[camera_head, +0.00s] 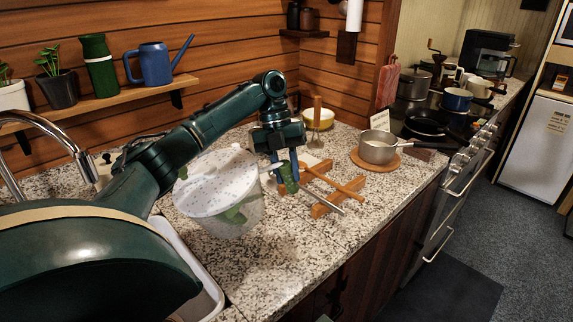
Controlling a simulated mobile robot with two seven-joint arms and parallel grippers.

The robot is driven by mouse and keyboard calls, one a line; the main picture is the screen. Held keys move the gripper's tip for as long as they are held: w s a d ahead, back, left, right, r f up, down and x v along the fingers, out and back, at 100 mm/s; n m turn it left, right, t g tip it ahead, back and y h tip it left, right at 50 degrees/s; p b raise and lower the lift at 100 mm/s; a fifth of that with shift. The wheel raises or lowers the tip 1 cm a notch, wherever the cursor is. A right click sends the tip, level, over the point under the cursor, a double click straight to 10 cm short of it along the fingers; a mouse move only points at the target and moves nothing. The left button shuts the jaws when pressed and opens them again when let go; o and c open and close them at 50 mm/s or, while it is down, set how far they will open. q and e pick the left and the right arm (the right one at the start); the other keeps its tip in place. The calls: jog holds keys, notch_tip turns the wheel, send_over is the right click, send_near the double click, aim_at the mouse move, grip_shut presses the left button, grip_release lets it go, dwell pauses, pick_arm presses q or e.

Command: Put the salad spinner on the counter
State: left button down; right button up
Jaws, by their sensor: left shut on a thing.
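The salad spinner (222,215) is a whitish, see-through bowl with a pale speckled lid and green showing inside. It looks tilted, over the speckled counter (285,262) beside the sink. I cannot tell whether its base touches the counter. My left arm reaches across from the left, and its gripper (288,178) points down at the spinner's right side. The gripper is shut on the spinner near its rim; the exact grip is partly hidden. My right gripper is not in view.
A wooden rack (335,192) stands just right of the gripper. A saucepan (379,147) sits on a round board farther right, before the stove (440,135). The sink and faucet (62,140) are left. The front counter is clear.

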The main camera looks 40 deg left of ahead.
aim_at(292, 191)
pick_arm(q)
jog(key=shift+f+b, duration=0.3)
jog(key=shift+f, duration=1.85)
jog(key=shift+w+d+f+p, duration=0.1)
jog(key=shift+w+f+p, duration=0.15)
jog(key=shift+p, duration=0.25)
jog(key=shift+w+f+g, duration=0.2)
jog(key=shift+f+g, duration=0.2)
jog(key=shift+w+f+p, duration=0.1)
jog(key=shift+f+p, duration=0.15)
jog(key=shift+p, duration=0.1)
jog(key=shift+w+d+f, duration=0.1)
jog(key=shift+f, duration=0.1)
jog(key=shift+w+f+g, duration=0.15)
jog(key=shift+f+g, duration=0.1)
jog(key=shift+g, duration=0.15)
jog(key=shift+f, duration=0.15)
jog(key=shift+w+d+f+y+b, duration=0.1)
jog(key=shift+w+f+y+b, duration=0.15)
jog(key=shift+f+y+b, duration=0.1)
